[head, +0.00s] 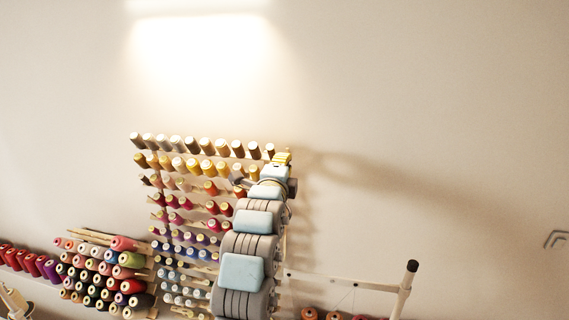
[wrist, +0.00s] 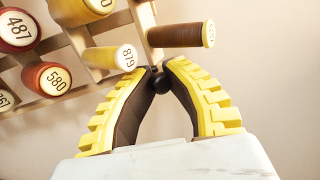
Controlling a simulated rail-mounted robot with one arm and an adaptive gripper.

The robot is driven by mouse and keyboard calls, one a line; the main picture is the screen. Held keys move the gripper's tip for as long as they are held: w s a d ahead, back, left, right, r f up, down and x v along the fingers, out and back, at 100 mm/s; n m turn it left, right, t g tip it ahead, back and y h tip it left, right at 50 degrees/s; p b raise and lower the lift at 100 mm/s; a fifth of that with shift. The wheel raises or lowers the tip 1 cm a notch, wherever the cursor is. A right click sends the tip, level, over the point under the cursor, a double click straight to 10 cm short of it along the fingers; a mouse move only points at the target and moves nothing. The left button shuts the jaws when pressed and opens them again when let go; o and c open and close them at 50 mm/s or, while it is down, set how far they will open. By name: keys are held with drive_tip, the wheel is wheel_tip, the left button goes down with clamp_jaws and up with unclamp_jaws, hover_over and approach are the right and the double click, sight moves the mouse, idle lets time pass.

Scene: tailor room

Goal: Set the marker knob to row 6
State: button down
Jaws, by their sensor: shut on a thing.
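A small dark round knob (wrist: 160,82) sits between the two yellow-and-brown fingers of my gripper (wrist: 161,74) in the wrist view. The fingertips meet just above it, and the gripper is shut on it. In the head view my gripper (head: 282,159) is at the upper right edge of the thread rack (head: 177,277), near the top rows of spools. The knob is hidden there. No row number shows clearly.
A white stand with a black tip (head: 405,285) is at lower right.

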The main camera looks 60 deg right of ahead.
wheel_tip(320, 180, down, 12)
drive_tip(key=a+b, duration=0.1)
drive_tip(key=b, duration=0.8)
drive_tip(key=shift+s, duration=0.15)
drive_tip(key=shift+r, duration=0.15)
drive_tip(key=c, duration=1)
unclamp_jaws()
drive_tip(key=shift+a, duration=0.1)
drive_tip(key=shift+v, duration=6)
